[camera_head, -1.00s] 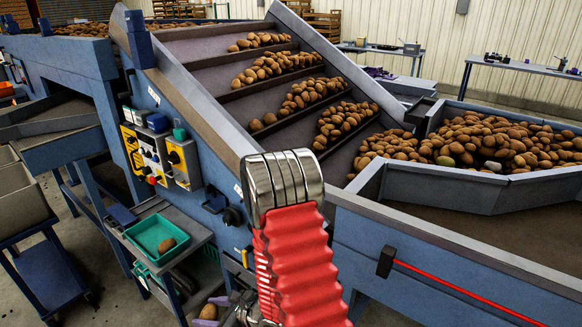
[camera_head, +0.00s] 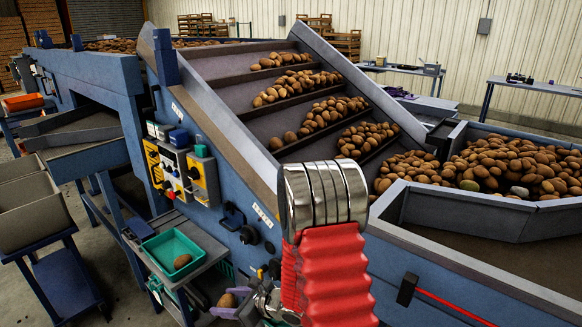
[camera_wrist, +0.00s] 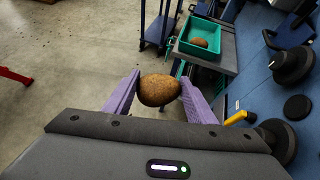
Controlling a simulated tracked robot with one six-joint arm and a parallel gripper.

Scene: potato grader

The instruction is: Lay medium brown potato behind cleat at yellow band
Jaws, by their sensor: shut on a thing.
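My gripper (camera_wrist: 160,92) is shut on a brown potato (camera_wrist: 158,90), held between two purple fingers in the wrist view. In the head view the same potato (camera_head: 229,300) shows low in the picture, left of my red arm sleeve, below the control boxes. The inclined conveyor (camera_head: 232,77) rises to the upper left with dark cleats across it. Rows of potatoes (camera_head: 325,112) lie behind the cleats, mostly toward the right side. I cannot make out a yellow band on the conveyor; my arm hides part of its near side.
A green tray (camera_head: 160,244) with one potato stands on a side shelf, also in the wrist view (camera_wrist: 186,46). A hopper (camera_head: 480,205) full of potatoes is at the right. Yellow control boxes (camera_head: 170,167) stick out from the conveyor's blue side. Grey bins (camera_head: 35,225) stand at left.

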